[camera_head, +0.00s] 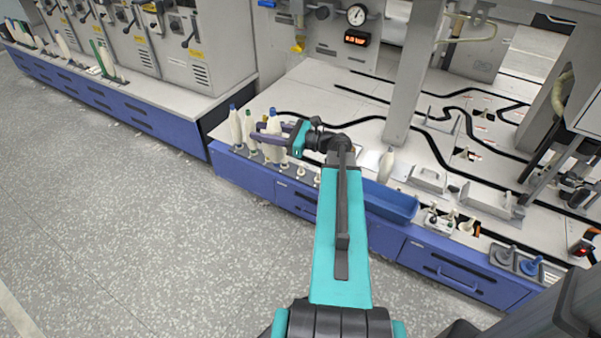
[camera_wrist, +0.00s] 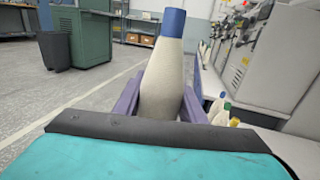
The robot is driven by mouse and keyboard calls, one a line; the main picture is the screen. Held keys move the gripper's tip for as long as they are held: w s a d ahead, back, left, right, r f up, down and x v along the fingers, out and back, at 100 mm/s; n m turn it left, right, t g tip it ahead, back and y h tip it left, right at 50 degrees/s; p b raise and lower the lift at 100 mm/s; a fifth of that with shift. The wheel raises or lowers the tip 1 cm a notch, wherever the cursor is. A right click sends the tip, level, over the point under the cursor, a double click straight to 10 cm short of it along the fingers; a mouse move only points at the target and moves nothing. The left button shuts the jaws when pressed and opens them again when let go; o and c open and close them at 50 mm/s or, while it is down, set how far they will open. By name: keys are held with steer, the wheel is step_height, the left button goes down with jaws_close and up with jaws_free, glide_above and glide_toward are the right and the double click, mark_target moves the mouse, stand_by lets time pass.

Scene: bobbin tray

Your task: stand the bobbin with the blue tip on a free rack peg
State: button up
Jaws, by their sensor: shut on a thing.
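My gripper (camera_head: 270,134) is shut on a cream bobbin with a blue tip (camera_head: 273,124), which stands roughly upright between the purple fingers. The wrist view shows this bobbin (camera_wrist: 163,75) close up, with its blue tip at the top and my gripper (camera_wrist: 160,105) around its lower body. Its base is hidden in the wrist view, and I cannot tell whether it touches a peg. To the right of it in the head view, bare rack pegs (camera_head: 300,171) line the front edge of the bench.
Left of the held bobbin stand another blue-tipped bobbin (camera_head: 235,126), a green-tipped bobbin (camera_head: 249,131) and one with a yellow tip, partly hidden.

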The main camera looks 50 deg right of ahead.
steer(key=s+d+f+m+h+b, duration=0.1)
steer(key=s+d+f+h+b, duration=0.1)
steer(key=s+d+f+b, duration=0.2)
steer(key=s+d+f+m+t+h+b, duration=0.1)
steer(key=s+d+f+b, duration=0.4)
steer(key=d, duration=0.6)
steer(key=shift+s+d+f+m+t+h, duration=0.3)
steer(key=shift+s+f+h, duration=0.15)
steer(key=shift+s, duration=0.2)
steer(key=w+d+f+b, duration=0.1)
steer(key=w+b, duration=0.3)
steer(key=w, duration=1)
steer(key=shift+w+d+f, duration=0.2)
steer(key=shift+w+d, duration=0.05)
steer(key=shift+d, duration=0.45)
